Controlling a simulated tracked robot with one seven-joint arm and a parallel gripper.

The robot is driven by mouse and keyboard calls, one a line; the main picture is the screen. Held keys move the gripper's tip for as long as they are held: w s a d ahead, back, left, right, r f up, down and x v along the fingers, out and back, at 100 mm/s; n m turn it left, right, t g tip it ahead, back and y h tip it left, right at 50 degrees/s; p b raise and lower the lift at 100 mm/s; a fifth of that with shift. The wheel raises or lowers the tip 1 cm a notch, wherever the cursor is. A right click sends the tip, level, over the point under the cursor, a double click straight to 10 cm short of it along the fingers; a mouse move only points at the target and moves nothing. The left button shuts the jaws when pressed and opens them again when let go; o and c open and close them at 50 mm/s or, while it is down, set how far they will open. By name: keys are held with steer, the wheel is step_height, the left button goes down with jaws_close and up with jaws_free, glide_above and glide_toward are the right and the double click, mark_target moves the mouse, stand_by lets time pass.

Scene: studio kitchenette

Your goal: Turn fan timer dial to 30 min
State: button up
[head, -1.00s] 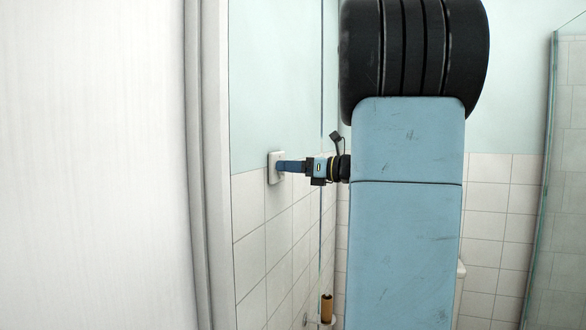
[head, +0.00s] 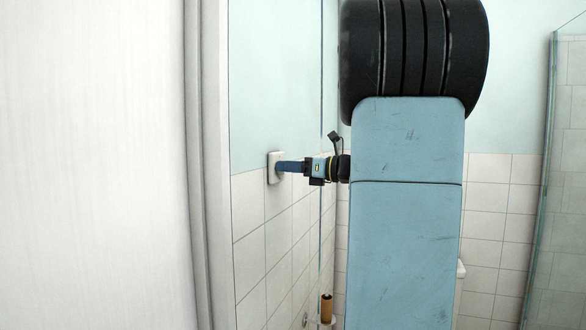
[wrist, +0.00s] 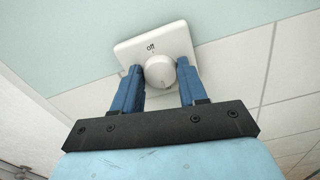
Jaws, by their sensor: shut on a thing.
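The fan timer is a white square plate (head: 273,167) on the left wall in the head view. In the wrist view the plate (wrist: 133,51) appears with the word "off" printed above a round white dial (wrist: 160,71). My gripper's blue fingers (wrist: 160,84) are on both sides of the dial, shut on it. In the head view my gripper (head: 281,167) reaches left to the plate, and its fingers hide the dial. I cannot read a pointer position or any other marking on the plate.
A white door or panel edge (head: 207,165) stands close at the left. White tiles (head: 252,215) cover the lower wall under pale blue paint. A glass screen (head: 545,180) is at the right.

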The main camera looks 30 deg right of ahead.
steer(key=shift+n, duration=1)
steer(key=o, duration=1)
steer(key=v, duration=1.3)
steer(key=shift+s+d+f, duration=0.1)
steer(key=shift+s+d, duration=0.15)
steer(key=shift+d, duration=0.05)
steer(key=shift+a, duration=0.1)
